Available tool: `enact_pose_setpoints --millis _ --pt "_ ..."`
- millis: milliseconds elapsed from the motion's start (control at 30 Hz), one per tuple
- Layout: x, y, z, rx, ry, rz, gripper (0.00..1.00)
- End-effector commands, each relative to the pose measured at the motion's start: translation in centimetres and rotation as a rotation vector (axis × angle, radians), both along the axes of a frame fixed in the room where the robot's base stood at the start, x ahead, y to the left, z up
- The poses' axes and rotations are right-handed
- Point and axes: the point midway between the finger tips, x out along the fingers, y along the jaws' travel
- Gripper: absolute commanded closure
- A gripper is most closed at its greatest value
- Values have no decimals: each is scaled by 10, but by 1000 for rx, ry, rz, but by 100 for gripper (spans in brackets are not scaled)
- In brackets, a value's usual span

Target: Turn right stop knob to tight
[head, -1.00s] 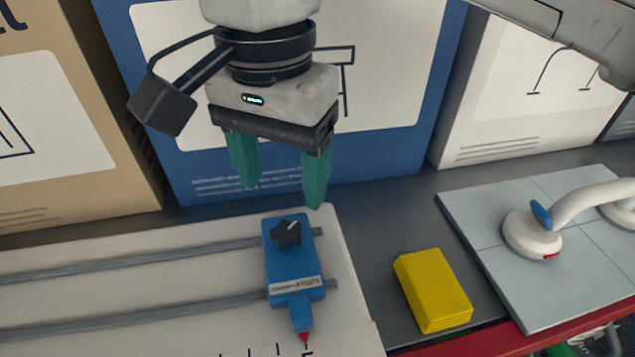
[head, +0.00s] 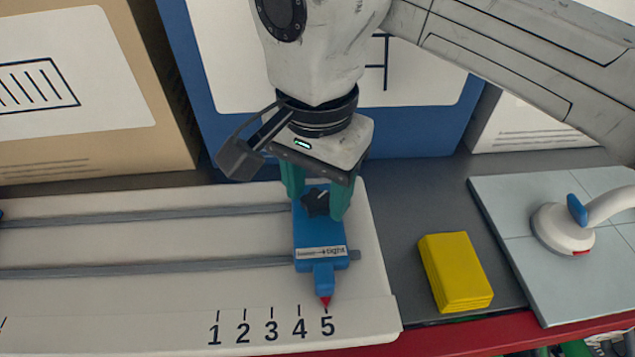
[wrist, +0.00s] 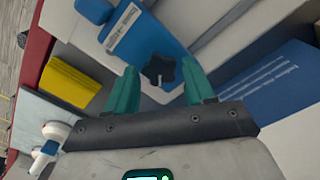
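The right stop is a blue block (head: 318,237) on two grey rails, with a label reading "tight" beside an arrow. Its red tip points at the 5 on the scale. The black knob (head: 316,203) with a pale pointer line sits on top of the block. My gripper (head: 316,210) is open, with green fingers on either side of the knob in the head view. In the wrist view the knob (wrist: 159,69) shows between and just beyond the fingertips (wrist: 161,75). I cannot tell whether the fingers touch it.
The white board (head: 130,295) carries the rails (head: 150,216) and numbers 1 to 5. A yellow block stack (head: 455,272) lies to the right, and a grey tiled panel (head: 520,215) with a white suction handle (head: 562,228) lies beyond it. Boxes stand behind. A red edge runs along the front.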

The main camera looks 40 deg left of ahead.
Motion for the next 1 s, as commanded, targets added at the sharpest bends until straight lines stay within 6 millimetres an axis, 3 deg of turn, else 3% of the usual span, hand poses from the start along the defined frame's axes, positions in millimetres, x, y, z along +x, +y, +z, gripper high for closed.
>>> enact_pose_setpoints --millis 433,767,1000 --pt "0 0 0 0 0 0 89" --pt "1 0 0 -1 -1 -55 89" --pt "1 0 0 0 -2 -210 89"
